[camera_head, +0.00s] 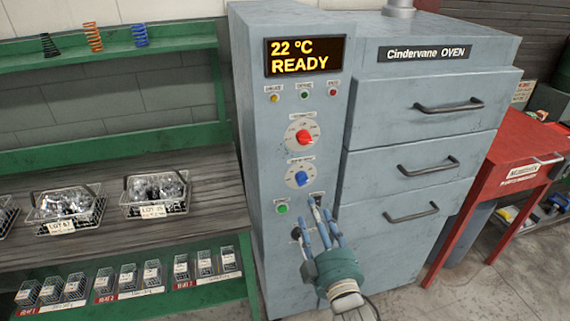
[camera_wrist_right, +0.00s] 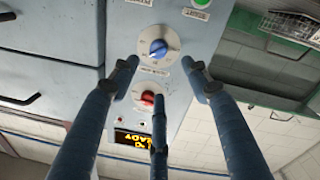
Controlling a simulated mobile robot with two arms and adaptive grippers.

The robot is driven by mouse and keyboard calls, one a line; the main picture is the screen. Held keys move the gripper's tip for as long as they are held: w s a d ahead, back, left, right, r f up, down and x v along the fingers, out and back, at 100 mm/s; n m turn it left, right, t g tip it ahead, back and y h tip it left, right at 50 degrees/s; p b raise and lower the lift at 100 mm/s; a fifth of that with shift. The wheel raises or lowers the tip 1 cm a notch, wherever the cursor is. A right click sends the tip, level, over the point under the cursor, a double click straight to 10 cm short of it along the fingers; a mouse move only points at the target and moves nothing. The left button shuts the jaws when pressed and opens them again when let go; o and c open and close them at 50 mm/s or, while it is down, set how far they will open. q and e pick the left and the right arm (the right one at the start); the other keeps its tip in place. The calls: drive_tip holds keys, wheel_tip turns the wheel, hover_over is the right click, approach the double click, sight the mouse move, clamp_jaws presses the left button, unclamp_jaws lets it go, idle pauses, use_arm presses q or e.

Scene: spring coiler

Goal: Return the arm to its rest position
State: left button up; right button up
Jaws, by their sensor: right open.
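My right gripper (camera_head: 316,218), with a teal body and blue-grey fingers, is in front of the lower control panel of the grey Cindervane oven (camera_head: 262,150). Its fingers are spread and empty. In the right wrist view the open fingers (camera_wrist_right: 160,80) frame the blue knob (camera_wrist_right: 158,48) and the red knob (camera_wrist_right: 147,98). No contact with a knob can be made out. In the head view the red knob (camera_head: 303,136) and blue knob (camera_head: 300,179) are clear above the gripper. The gripper hides part of the panel's lower right. My left gripper is out of view.
The oven display (camera_head: 305,56) reads 22 °C READY. Three closed drawers (camera_head: 427,156) with handles are to the right. A green button (camera_head: 282,209) is beside the gripper. A shelf (camera_head: 110,247) with wire baskets stands left; a red table (camera_head: 515,150) stands right.

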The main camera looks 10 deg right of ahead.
drive_tip(key=s+a+f+m+g+y, duration=0.1)
drive_tip(key=s+a+f+g, duration=0.15)
drive_tip(key=f, duration=1.05)
drive_tip(key=s+a+f+g, duration=0.1)
drive_tip(key=s+f+g, duration=0.15)
drive_tip(key=f, duration=0.95)
drive_tip(key=s+f+m+g, duration=0.1)
drive_tip(key=s+f+g, duration=0.1)
drive_tip(key=s+f, duration=0.45)
drive_tip(key=s+f+g, duration=0.2)
drive_tip(key=s+f, duration=0.1)
drive_tip(key=f, duration=0.7)
drive_tip(key=s+d+f+m+g, duration=0.1)
drive_tip(key=s+d+f+g, duration=0.1)
drive_tip(key=s+f, duration=0.4)
drive_tip(key=s+d+f+m+g, duration=0.1)
drive_tip(key=s+d+f+g, duration=0.2)
drive_tip(key=s+f, duration=0.4)
drive_tip(key=s+d+f+m+g, duration=0.1)
drive_tip(key=s+f, duration=0.5)
drive_tip(key=s, duration=1.4)
drive_tip(key=shift+s+d+f+m+g+h, duration=0.2)
drive_tip(key=shift+s+d+m+g+h, duration=0.15)
drive_tip(key=shift+d+g, duration=0.7)
drive_tip(key=shift+a, duration=0.2)
